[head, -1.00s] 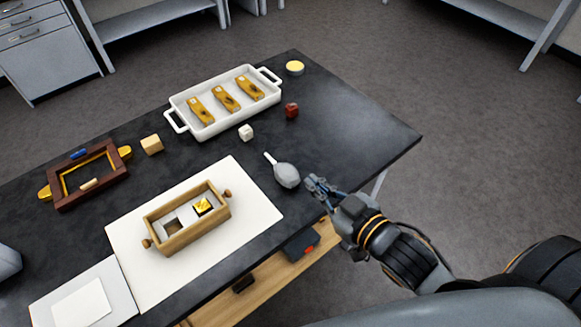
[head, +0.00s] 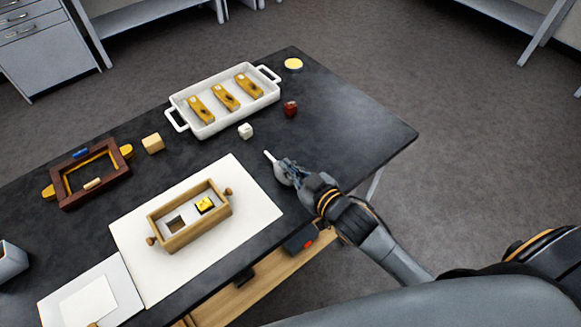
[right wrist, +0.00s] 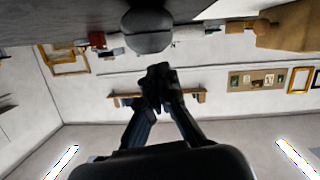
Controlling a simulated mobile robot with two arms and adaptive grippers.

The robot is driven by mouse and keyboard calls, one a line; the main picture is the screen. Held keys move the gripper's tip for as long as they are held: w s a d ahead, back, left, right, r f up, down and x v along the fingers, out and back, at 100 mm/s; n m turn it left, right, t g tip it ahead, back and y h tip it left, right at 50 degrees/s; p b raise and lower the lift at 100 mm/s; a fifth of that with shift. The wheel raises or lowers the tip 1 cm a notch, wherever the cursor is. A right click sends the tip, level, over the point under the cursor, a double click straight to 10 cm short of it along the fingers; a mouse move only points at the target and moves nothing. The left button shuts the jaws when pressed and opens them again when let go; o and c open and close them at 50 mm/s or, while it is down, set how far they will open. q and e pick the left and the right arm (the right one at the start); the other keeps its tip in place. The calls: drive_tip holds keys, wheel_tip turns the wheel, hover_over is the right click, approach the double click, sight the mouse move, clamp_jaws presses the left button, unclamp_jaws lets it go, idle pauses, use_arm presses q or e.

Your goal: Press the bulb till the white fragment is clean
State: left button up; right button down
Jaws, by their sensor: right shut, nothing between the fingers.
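The grey bulb (head: 281,172) with its pale nozzle lies on the dark table, right of the white board. My right gripper (head: 296,172) is at the bulb's right end and partly covers it. In the right wrist view the bulb (right wrist: 147,32) shows just beyond my fingertips (right wrist: 157,75), which are together and empty; I cannot tell whether they touch it. A white fragment (head: 189,212) sits inside the wooden box (head: 192,232), with a gold patch (head: 205,205) and a dark square on it. My left gripper is not in view.
The white board (head: 236,180) lies under the box. A white tray (head: 212,128) holds three yellow pieces. A brown frame (head: 70,190) lies at left. The table's right end is bare.

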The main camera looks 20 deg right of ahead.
drive_tip(key=shift+d+f, duration=0.1)
drive_tip(key=shift+f, duration=0.3)
